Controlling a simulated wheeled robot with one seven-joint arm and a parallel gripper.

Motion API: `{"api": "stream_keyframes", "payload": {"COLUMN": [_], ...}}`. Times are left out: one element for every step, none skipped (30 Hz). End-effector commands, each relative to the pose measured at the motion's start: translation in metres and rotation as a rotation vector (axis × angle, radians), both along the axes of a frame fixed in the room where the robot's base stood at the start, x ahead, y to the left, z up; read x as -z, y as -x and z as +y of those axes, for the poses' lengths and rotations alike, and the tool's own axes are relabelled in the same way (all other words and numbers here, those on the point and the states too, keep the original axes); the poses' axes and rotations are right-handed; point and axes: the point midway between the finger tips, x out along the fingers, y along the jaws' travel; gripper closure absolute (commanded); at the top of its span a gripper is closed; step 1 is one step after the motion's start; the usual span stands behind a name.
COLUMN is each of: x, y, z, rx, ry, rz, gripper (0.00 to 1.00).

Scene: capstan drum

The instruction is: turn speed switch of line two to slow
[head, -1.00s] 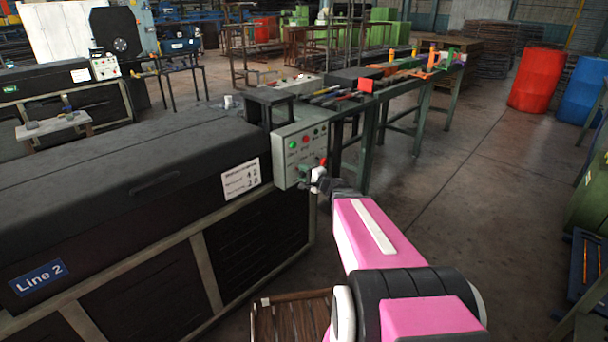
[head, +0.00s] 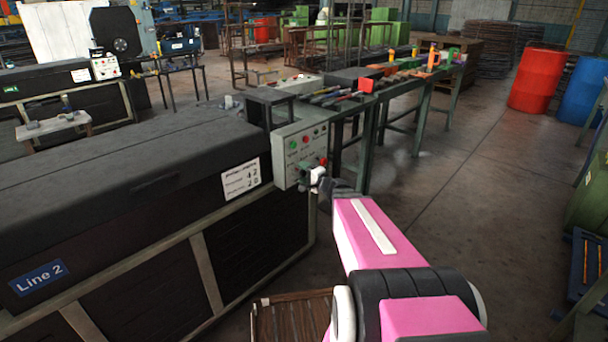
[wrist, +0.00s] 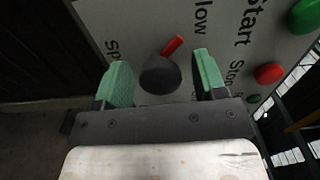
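The line two control panel (head: 302,152) stands at the right end of the black machine marked "Line 2" (head: 38,277). In the wrist view the speed switch (wrist: 160,75) is a dark round knob with a red pointer (wrist: 173,45), tilted toward the upper right. Printed letters "Sp" and "low" show beside it, partly cut off. My gripper (wrist: 157,80) is open, its two green fingertips on either side of the knob, with visible gaps. I cannot tell how deep the fingers reach. In the head view my gripper (head: 309,177) is at the panel's lower part and hides the switch.
Green (wrist: 305,15) and red (wrist: 269,73) buttons sit on the panel right of the switch, near "Start" and "Stop". A green-legged bench (head: 424,100) with tools runs behind the panel. A slatted brown item (head: 290,318) lies low near my arm. Open floor (head: 470,200) lies to the right.

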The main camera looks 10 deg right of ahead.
Motion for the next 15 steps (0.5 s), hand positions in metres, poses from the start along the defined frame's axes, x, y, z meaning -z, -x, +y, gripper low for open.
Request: {"api": "stream_keyframes", "payload": {"x": [0.0,0.0,0.0,0.0,0.0,0.0,0.0,0.0,-0.001,-0.001,-0.001,-0.001,-0.001,-0.001,-0.001], "y": [0.0,0.0,0.0,0.001,0.002,0.004,0.006,0.009,0.013,0.017,0.022,0.028,0.033,0.038,0.045], "z": [0.0,0.0,0.0,-0.001,-0.001,-0.003,-0.004,-0.006,-0.009,-0.012,-0.015,-0.019,-0.023,-0.026,-0.031], "rx": [0.0,0.0,0.001,0.001,0.001,0.001,0.001,0.002,0.002,0.003,0.003,0.003,0.003,0.003,0.003], "ry": [0.0,-0.001,-0.001,-0.001,-0.001,-0.001,-0.001,-0.001,-0.001,0.0,0.0,-0.001,0.0,0.0,0.0], "rz": [0.0,0.001,0.001,0.001,0.0,0.001,0.001,0.001,0.001,0.001,0.001,0.001,0.001,0.001,0.001], "gripper": [0.35,0.35,0.35,0.35,0.35,0.35,0.35,0.35,0.35,0.35,0.35,0.35,0.35,0.35,0.35]}}
